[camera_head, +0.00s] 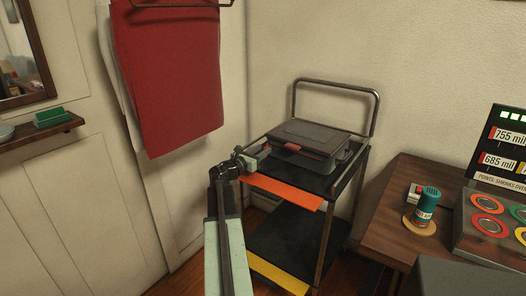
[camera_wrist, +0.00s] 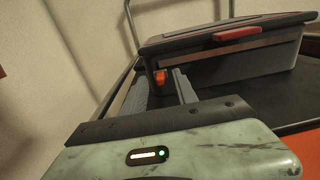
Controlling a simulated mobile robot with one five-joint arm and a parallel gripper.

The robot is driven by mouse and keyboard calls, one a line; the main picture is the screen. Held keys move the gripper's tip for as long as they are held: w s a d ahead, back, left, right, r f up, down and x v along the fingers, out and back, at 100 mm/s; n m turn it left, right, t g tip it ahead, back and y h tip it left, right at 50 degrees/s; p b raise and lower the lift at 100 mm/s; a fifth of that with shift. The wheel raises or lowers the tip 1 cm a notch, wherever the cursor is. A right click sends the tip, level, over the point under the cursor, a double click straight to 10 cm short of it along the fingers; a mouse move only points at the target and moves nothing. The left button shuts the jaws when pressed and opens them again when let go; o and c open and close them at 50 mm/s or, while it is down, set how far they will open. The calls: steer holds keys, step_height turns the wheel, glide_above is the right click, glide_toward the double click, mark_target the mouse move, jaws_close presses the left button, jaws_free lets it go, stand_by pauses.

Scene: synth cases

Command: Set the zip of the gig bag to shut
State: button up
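The gig bag, a dark grey case (camera_head: 305,137) with red trim, lies on the top shelf of a trolley. It also shows in the wrist view (camera_wrist: 235,72), with a red handle-like piece (camera_wrist: 236,33) on its upper front edge and a brownish strip along its side. A small orange tab (camera_wrist: 160,78), perhaps the zip pull, sits at the case's near left corner. My gripper (camera_head: 243,158) is at the trolley's left edge beside the case. In the wrist view its grey fingers (camera_wrist: 162,88) are apart, with the orange tab showing between them. I cannot tell whether they touch it.
The trolley has an orange-edged top shelf (camera_head: 284,191), a lower shelf with a yellow edge (camera_head: 278,277) and a raised metal handle (camera_head: 376,110) behind. A wooden table (camera_head: 390,209) with a teal canister (camera_head: 427,203) stands right. A red cloth (camera_head: 170,75) hangs at left.

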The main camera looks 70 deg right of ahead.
steer(key=shift+s+d, duration=0.15)
steer(key=shift+d, duration=0.25)
jaws_close()
stand_by(1.1)
